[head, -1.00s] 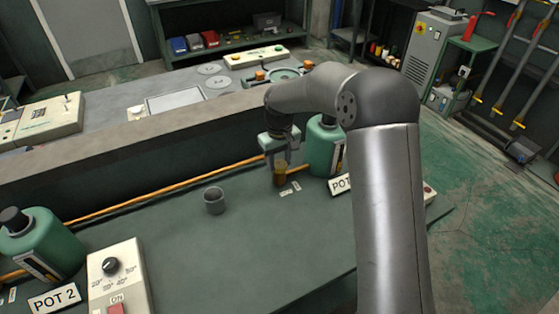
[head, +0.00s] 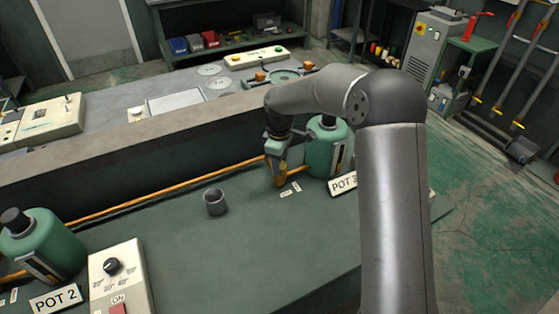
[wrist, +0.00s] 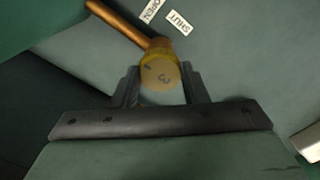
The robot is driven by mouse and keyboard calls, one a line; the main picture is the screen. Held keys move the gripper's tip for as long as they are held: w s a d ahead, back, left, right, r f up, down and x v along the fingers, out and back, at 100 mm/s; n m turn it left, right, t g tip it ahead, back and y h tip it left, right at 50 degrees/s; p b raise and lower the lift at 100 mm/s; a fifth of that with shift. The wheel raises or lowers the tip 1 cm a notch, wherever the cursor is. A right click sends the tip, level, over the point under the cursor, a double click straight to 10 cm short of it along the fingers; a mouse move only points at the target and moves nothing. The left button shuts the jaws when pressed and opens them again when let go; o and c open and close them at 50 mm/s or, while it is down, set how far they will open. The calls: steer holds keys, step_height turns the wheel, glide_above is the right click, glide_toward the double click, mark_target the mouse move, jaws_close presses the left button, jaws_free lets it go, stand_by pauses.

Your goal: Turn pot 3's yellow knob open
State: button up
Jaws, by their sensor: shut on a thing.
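The yellow knob (wrist: 160,73), marked 3, sits between the two fingers of my gripper (wrist: 160,82) in the wrist view. The gripper is shut on it, one finger on each side. A copper pipe (wrist: 122,22) runs from the knob to the upper left. The white OPEN label (wrist: 151,10) and SHUT label (wrist: 179,23) lie just beyond the knob. In the head view my gripper (head: 279,164) points down over the knob (head: 281,182), left of the green pot 3 (head: 325,150).
An orange pipe (head: 165,191) runs along the back wall of the bench. The POT 2 vessel (head: 42,245) and a dial box (head: 120,275) are at the lower left. The bench front is clear.

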steer(key=shift+n, duration=0.3)
steer(key=o, duration=1)
steer(key=shift+r, duration=0.1)
step_height(320, 180, up, 17)
steer(key=shift+r+b, duration=0.2)
steer(key=shift+b, duration=0.2)
